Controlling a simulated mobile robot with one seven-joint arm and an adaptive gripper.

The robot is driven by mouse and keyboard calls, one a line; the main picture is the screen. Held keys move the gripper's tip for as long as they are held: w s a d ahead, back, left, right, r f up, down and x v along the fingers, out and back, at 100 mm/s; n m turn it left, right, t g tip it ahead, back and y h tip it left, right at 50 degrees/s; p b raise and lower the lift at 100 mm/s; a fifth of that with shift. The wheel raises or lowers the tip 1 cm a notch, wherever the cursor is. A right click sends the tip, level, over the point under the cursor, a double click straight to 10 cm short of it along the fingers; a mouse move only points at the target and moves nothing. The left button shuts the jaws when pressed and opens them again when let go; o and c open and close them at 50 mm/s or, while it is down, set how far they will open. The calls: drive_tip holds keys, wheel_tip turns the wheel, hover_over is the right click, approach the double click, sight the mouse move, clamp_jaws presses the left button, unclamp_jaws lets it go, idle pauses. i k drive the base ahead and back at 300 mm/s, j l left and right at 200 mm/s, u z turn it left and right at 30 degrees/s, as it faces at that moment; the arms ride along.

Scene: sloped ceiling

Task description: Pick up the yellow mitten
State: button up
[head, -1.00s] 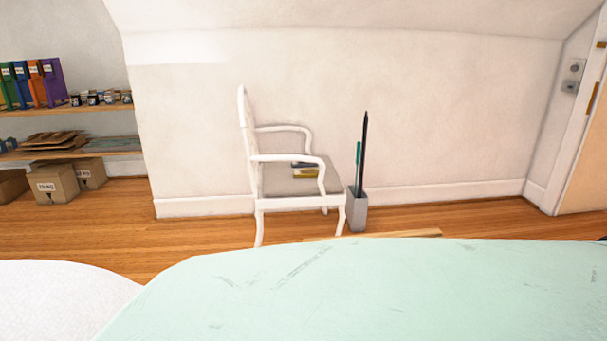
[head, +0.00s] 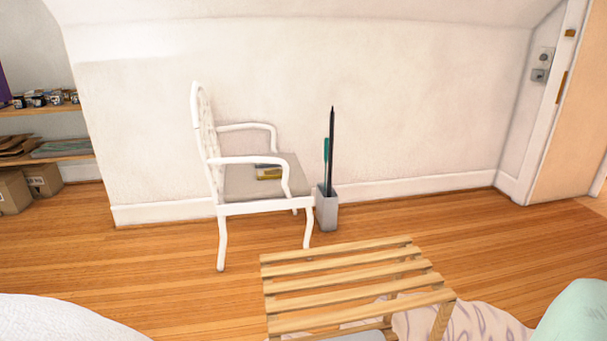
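I see no yellow mitten that I can make out in the head view. A small dark and yellow item (head: 269,172), flat like a book or box, lies on the seat of the white armchair (head: 261,208). It is too small to tell exactly what it is. My gripper does not show in the view.
A slatted wooden bench (head: 350,281) stands in front, over a patterned cloth or rug (head: 480,326). A grey holder (head: 327,212) with long sticks stands beside the chair. Shelves (head: 60,111) and boxes are at left, a door (head: 570,130) at right. Wooden floor (head: 150,265) is clear at left.

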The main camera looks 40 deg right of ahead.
sight(275, 173)
drive_tip(key=z, duration=1.05)
drive_tip(key=i+l+z, duration=0.1)
drive_tip(key=l+z, duration=0.3)
drive_tip(key=i+l+z, duration=0.2)
drive_tip(key=l+z, duration=0.2)
drive_tip(key=i+l+z, duration=0.25)
drive_tip(key=l+z, duration=0.15)
drive_tip(key=i+l+z, duration=0.55)
drive_tip(key=z, duration=0.2)
drive_tip(key=i+l+u, duration=0.15)
drive_tip(key=i, duration=0.25)
drive_tip(key=i+l+u, duration=0.2)
drive_tip(key=i, duration=0.15)
drive_tip(key=i+l+u, duration=0.15)
drive_tip(key=i, duration=0.25)
drive_tip(key=i+j+u, duration=0.1)
drive_tip(key=i+u, duration=0.55)
drive_tip(key=u, duration=0.15)
drive_tip(key=i+u, duration=0.8)
drive_tip(key=i, duration=0.2)
drive_tip(key=i+l+u, duration=0.15)
drive_tip(key=i+u, duration=0.3)
drive_tip(key=i, duration=0.2)
drive_tip(key=i+j+u, duration=0.15)
drive_tip(key=i+u, duration=0.2)
drive_tip(key=i, duration=0.3)
drive_tip(key=i+u, duration=0.35)
drive_tip(key=i, duration=0.25)
